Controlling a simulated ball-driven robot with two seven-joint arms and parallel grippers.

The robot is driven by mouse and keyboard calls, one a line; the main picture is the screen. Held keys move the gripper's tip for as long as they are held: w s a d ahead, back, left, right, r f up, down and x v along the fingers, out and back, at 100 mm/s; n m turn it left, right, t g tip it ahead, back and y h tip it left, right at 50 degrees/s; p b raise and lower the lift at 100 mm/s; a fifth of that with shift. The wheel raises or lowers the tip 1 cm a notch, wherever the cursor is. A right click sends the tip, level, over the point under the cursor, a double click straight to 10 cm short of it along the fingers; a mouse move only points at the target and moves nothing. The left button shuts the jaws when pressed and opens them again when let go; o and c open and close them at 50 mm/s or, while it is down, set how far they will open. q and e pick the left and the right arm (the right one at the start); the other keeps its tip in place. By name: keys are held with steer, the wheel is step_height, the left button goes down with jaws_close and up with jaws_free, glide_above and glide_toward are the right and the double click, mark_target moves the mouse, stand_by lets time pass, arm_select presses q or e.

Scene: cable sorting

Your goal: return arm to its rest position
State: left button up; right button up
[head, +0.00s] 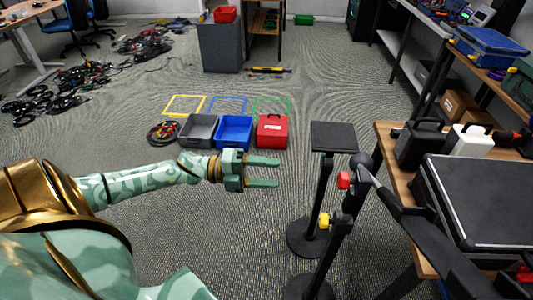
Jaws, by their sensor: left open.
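My left arm (140,180) comes in from the left, patterned green with gold joints. It stretches toward the middle of the head view. My left gripper (264,172) is open and empty, its two green fingers pointing right with a gap between them. In the picture it lies just below the blue bin and the red case. My right gripper is not in view.
On the carpet stand a grey bin (186,141), a blue bin (219,143) and a red case (272,143), with a cable coil (163,133) beside them. A black stand (333,138) and a cluttered wooden table (391,149) are at right. Carpet below the gripper is clear.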

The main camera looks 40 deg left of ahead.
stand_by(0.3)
arm_select(q)
steer(key=w+a+f+n+t+y, duration=0.4)
steer(key=a+f+n+y, duration=0.5)
steer(key=a+f+n, duration=0.15)
steer(key=s+a+f+n+g+y, duration=0.2)
steer(key=s+a+f+n+y, duration=0.15)
steer(key=s+f, duration=0.45)
steer(key=s+a+f+n+g+y, duration=0.25)
steer(key=s+f+n, duration=0.2)
steer(key=f, duration=0.75)
steer(key=s+d+f+n+g+y, duration=0.1)
steer(key=s+d+f+n+g, duration=0.15)
steer(key=s+f, duration=0.5)
steer(key=s+d+f+n+g+y, duration=0.1)
steer(key=s+d+f+n+g, duration=0.3)
steer(key=s, duration=0.6)
steer(key=s+d+f+g+h, duration=0.1)
steer(key=s+d+f, duration=0.1)
steer(key=s+d, duration=0.6)
steer(key=s+d+f+g+h, duration=0.1)
steer(key=s+d+f, duration=0.2)
steer(key=s+d, duration=0.4)
steer(key=shift+s+d+f+g, duration=0.3)
steer(key=shift+s+d+f, duration=0.1)
steer(key=shift+s, duration=0.45)
